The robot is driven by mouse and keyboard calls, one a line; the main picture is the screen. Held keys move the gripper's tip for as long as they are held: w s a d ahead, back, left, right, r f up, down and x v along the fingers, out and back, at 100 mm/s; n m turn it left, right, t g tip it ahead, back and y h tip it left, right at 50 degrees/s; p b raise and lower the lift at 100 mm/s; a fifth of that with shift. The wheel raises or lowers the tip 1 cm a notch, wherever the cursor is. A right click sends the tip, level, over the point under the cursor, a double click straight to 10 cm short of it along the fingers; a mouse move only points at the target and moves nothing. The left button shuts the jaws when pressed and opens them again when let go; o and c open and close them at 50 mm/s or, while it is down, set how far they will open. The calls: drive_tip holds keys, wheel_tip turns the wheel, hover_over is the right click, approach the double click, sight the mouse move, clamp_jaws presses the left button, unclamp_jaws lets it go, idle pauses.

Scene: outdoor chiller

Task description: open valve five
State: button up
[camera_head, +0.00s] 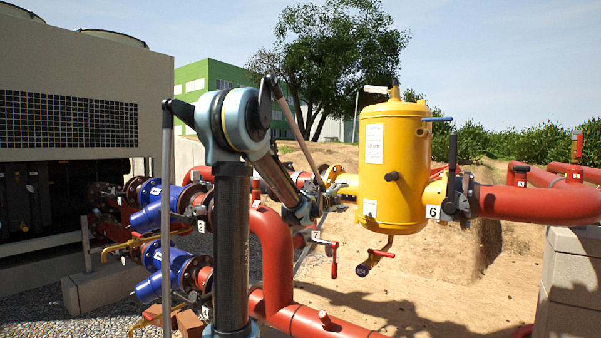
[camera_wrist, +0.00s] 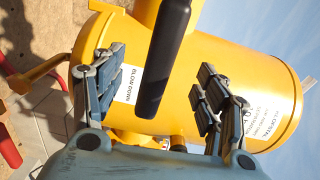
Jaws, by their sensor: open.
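In the wrist view, my gripper (camera_wrist: 160,88) is open, with one pad pair on each side. A black lever handle (camera_wrist: 168,55) reaches down from the top edge into the gap between the fingers. I see clear space on both sides of it. No number shows on this lever, so I cannot tell if it is valve five. The yellow tank (camera_wrist: 225,70) with a "BLOW DOWN" label lies behind it. In the head view, my arm comes down left of the yellow tank (camera_head: 395,165); my fingers are not clear there. No tag 5 is readable.
The upright black lever (camera_head: 452,155) of valve 6 stands right of the tank. Valve 7 with a red-tipped handle (camera_head: 322,238) is low beside my arm. Red pipes (camera_head: 270,255) and blue fittings (camera_head: 172,270) crowd the left. Bare sandy ground (camera_head: 430,285) lies below the tank.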

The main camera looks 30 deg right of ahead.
drive_tip(key=v, duration=0.7)
idle(0.3)
drive_tip(key=v, duration=1.2)
drive_tip(key=shift+f, duration=0.1)
drive_tip(key=shift+a, duration=0.1)
